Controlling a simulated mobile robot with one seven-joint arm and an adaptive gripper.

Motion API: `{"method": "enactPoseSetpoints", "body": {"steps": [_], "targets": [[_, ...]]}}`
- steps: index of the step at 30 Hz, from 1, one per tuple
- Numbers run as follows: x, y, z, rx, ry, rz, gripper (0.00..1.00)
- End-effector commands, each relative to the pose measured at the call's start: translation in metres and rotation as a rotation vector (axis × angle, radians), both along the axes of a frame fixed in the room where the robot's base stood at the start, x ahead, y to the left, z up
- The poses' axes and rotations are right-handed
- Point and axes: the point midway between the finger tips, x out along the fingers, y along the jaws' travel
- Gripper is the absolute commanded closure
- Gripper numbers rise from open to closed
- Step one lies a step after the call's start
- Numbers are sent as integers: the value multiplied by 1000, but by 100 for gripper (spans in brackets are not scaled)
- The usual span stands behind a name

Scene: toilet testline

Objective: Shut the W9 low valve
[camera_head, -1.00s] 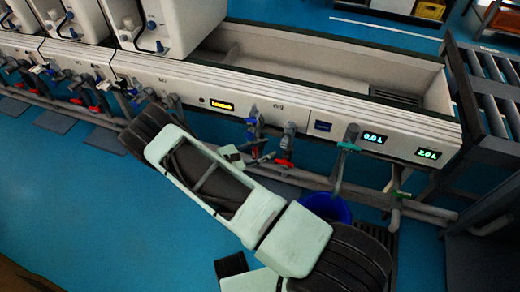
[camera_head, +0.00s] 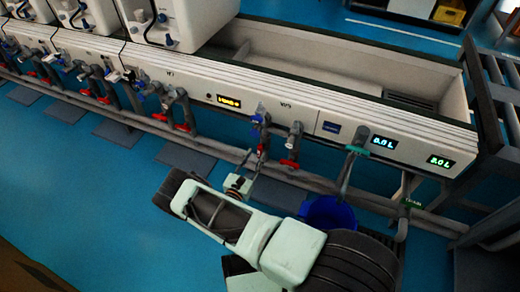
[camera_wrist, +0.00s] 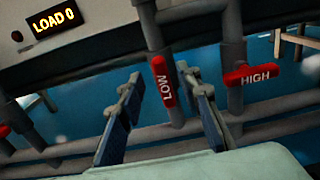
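The W9 low valve has a red handle (camera_wrist: 163,82) marked LOW, aligned along its vertical grey pipe in the wrist view. In the head view its red handle (camera_head: 261,153) shows small below the W9 label, close to my gripper (camera_head: 246,170). In the wrist view my gripper (camera_wrist: 164,98) is open, with one finger on each side of the LOW handle's line of sight. Neither finger visibly touches it, and the depth gap is hard to judge. The red HIGH handle (camera_wrist: 252,76) lies crosswise on the pipe to the right, outside the right finger.
A horizontal grey pipe (camera_wrist: 70,148) runs behind the valves. The white panel with a yellow display (camera_wrist: 51,19) is above. Blue floor is open to the left.

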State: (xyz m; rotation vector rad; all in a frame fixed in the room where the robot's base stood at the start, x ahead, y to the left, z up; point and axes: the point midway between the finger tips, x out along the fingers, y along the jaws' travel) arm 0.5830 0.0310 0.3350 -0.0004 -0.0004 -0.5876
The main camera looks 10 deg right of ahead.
Motion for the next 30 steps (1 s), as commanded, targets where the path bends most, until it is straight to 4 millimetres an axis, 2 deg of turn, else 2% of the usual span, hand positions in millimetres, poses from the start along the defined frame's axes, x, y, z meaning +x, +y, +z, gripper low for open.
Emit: {"method": "enactPoseSetpoints", "body": {"steps": [3,9,20,21,30], "targets": [[19,-13,-2,2,-1,-3,68],[40,-27,-1,1,-1,-3,68],[45,-30,0,1,1,-1,68],[45,-30,0,1,1,-1,69],[45,-30,0,1,0,-1,100]]}}
